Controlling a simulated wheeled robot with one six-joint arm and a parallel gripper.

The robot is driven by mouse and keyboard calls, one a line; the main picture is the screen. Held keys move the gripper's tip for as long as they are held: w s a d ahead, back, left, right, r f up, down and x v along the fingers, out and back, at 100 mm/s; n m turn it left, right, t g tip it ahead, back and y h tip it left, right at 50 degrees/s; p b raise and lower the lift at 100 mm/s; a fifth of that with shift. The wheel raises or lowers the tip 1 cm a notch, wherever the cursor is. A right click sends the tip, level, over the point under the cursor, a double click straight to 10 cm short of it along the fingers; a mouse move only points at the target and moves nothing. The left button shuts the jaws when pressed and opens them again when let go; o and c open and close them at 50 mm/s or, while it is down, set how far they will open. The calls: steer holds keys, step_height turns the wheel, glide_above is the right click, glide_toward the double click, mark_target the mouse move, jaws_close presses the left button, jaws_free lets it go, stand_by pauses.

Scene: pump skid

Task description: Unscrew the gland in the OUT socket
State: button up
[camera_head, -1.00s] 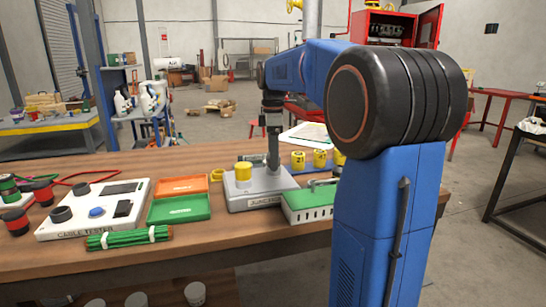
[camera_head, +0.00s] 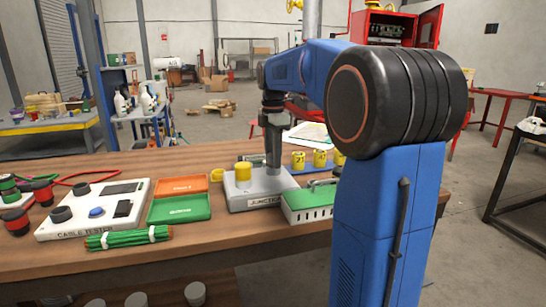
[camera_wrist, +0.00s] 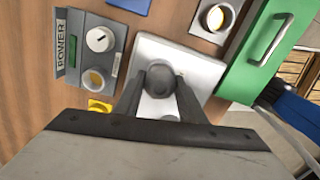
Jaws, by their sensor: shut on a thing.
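The grey junction box (camera_head: 256,201) stands on the wooden table in the head view, with a yellow cap (camera_head: 243,172) on its left part. My gripper (camera_head: 273,163) points down over the right part of its top. In the wrist view, my gripper (camera_wrist: 160,85) is shut on a dark grey round gland (camera_wrist: 162,78). The gland sits over the box's pale top (camera_wrist: 199,68), between both fingers. Its thread and the socket under it are hidden, and no OUT label can be read.
A green box with a handle (camera_head: 306,204) stands close on the right. Orange (camera_head: 181,185) and green (camera_head: 179,208) trays and the cable tester (camera_head: 93,207) lie left. Yellow numbered pieces (camera_head: 320,158) stand behind. A POWER unit (camera_wrist: 96,47) shows in the wrist view.

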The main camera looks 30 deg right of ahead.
steer(key=shift+n, duration=2.4)
steer(key=o, duration=1.1)
steer(key=m, duration=0.4)
steer(key=shift+m, duration=2.6)
steer(key=shift+c, duration=0.2)
